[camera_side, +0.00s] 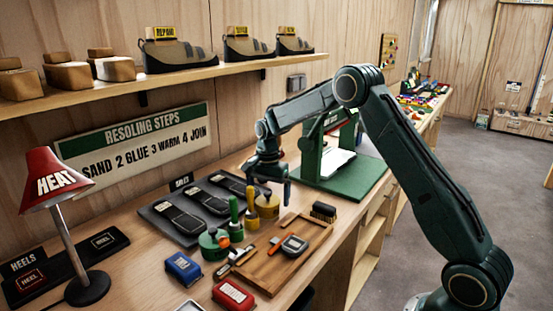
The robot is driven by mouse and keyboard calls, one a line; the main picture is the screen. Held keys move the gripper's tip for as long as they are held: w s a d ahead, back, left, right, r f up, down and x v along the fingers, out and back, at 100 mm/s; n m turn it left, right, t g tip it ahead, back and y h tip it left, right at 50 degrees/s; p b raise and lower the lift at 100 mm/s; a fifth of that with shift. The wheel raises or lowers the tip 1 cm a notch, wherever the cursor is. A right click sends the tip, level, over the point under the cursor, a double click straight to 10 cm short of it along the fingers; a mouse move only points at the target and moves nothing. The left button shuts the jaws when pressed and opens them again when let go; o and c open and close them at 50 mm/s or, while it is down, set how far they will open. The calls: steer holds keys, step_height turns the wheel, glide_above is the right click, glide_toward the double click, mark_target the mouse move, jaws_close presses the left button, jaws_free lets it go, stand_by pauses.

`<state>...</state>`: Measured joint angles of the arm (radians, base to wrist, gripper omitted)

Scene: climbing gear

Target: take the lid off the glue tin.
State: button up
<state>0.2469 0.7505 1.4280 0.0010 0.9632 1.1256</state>
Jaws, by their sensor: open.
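Two round tins stand on the bench. A brass-yellow tin (266,207) is right under my gripper. My gripper (270,188) points down, open, just above the brass-yellow tin. Whether its fingers reach beside the tin's top or stay above it is too small to tell.
Upright green-handled (234,211) and yellow-handled (251,211) tools stand close left of the gripper. Dark soles lie on a board (157,224) behind. A wooden tray (270,285) with tools, a blue box (183,267) and a red box (232,294) are in front. A green press (330,150) stands right.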

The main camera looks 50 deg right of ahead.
stand_by(0.3)
steer(key=c, duration=1.1)
steer(key=shift+o, duration=0.2)
steer(key=shift+r, duration=0.1)
step_height(320, 180, up, 20)
stand_by(0.4)
